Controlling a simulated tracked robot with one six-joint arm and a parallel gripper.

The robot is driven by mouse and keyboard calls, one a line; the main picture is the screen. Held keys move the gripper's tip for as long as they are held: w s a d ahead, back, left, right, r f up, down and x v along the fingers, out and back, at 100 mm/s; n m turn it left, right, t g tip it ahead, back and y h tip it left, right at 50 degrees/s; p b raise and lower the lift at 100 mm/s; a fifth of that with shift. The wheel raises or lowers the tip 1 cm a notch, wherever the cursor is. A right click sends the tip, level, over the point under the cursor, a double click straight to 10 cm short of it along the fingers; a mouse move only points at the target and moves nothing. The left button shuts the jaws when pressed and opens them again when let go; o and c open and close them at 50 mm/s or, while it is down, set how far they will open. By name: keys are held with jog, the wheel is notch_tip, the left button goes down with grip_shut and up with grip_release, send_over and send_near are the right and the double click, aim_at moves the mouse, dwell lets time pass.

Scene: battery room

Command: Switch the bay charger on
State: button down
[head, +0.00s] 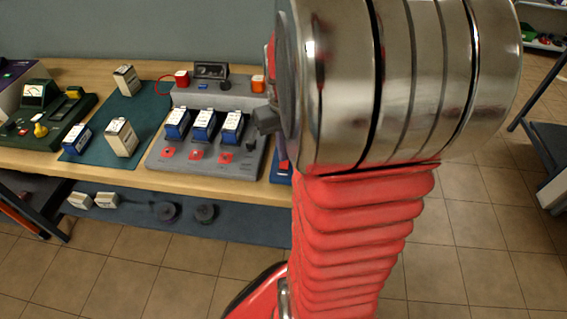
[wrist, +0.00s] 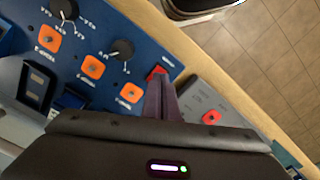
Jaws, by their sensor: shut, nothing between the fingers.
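In the wrist view my gripper (wrist: 161,82) is shut and empty. Its fingertips are at a small red switch (wrist: 156,72) near the edge of a blue panel (wrist: 110,25). I cannot tell whether they touch it or which way the switch is set. The panel carries black knobs (wrist: 122,50) and orange squares (wrist: 93,67). In the head view my arm hides most of this blue unit (head: 283,167). To its left, a grey charger (head: 175,155) holds three blue-and-white batteries (head: 203,125) above red squares. I cannot tell which unit is the bay charger.
A green mat (head: 115,102) with cream and blue batteries lies left on the wooden bench (head: 215,182). A dark green tester (head: 38,118) stands farther left. In the wrist view, a grey unit with a red square (wrist: 211,117) sits close right of my fingers.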

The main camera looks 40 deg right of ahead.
aim_at(283, 165)
notch_tip(283, 165, up, 4)
jog(key=shift+r, duration=0.1)
dwell(0.6)
dwell(0.5)
jog(key=s+a+r+n+t, duration=0.2)
jog(key=a+r, duration=0.1)
jog(key=a, duration=0.9)
jog(key=s+a+r+n+t, duration=0.2)
jog(key=a+r+t, duration=0.1)
jog(key=a, duration=0.8)
jog(key=shift+a+r+t, duration=0.3)
jog(key=shift+a+r, duration=0.05)
jog(key=shift+r, duration=0.45)
